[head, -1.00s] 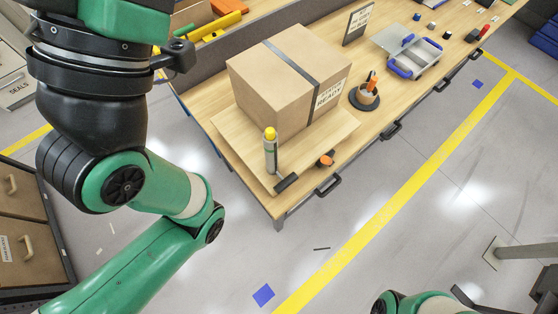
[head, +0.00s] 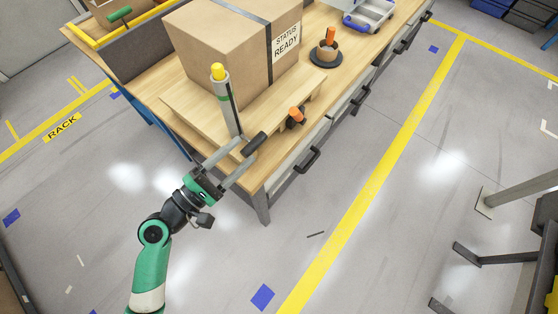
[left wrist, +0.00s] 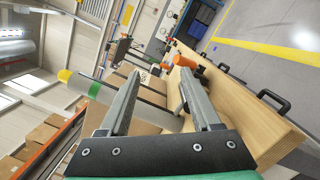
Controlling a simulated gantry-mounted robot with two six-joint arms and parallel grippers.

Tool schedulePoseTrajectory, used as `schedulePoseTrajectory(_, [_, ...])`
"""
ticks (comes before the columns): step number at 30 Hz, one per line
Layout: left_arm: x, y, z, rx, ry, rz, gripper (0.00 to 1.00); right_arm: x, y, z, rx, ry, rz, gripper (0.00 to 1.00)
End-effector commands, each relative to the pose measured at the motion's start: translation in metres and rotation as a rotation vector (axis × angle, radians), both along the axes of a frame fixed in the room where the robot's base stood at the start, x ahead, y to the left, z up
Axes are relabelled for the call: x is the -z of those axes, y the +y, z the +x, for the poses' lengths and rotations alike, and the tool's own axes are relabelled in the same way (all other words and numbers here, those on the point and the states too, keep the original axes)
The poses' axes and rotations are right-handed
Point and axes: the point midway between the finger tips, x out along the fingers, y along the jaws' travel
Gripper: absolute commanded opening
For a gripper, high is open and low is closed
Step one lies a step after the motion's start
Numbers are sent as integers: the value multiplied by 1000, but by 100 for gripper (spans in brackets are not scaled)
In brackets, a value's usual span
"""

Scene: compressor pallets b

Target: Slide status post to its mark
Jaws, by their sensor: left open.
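The status post (head: 227,103) is a grey upright cylinder with a yellow cap and green band. It stands on the pallet's wooden board (head: 193,116), in front of the cardboard box. A black bar (head: 256,143) is low by its base; I cannot tell if it is part of the post. My left gripper (head: 248,150) is open at the board's near edge, its fingertips close to the bar and post base. In the left wrist view the post (left wrist: 115,98) crosses behind one finger; contact is unclear. I cannot make out a mark. My right gripper is out of view.
The cardboard box (head: 215,55) labelled STATUS READY fills the board behind. An orange-topped item (head: 296,116) sits right of the post.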

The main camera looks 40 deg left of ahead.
Motion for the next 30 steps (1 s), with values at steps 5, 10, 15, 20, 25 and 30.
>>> schedulePoseTrajectory(5, [70,20,-30,-95,103,-55,64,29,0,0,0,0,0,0])
schedulePoseTrajectory(10, [65,23,-28,-100,99,-50,64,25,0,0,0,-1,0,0])
schedulePoseTrajectory(15, [64,21,-9,-94,100,-46,64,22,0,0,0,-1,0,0])
schedulePoseTrajectory(20, [63,19,26,-92,97,-45,64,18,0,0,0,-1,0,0])
schedulePoseTrajectory(25, [64,17,63,-94,97,-45,64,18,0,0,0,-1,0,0])
schedulePoseTrajectory(30, [65,17,83,-97,98,-45,64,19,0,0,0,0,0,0])
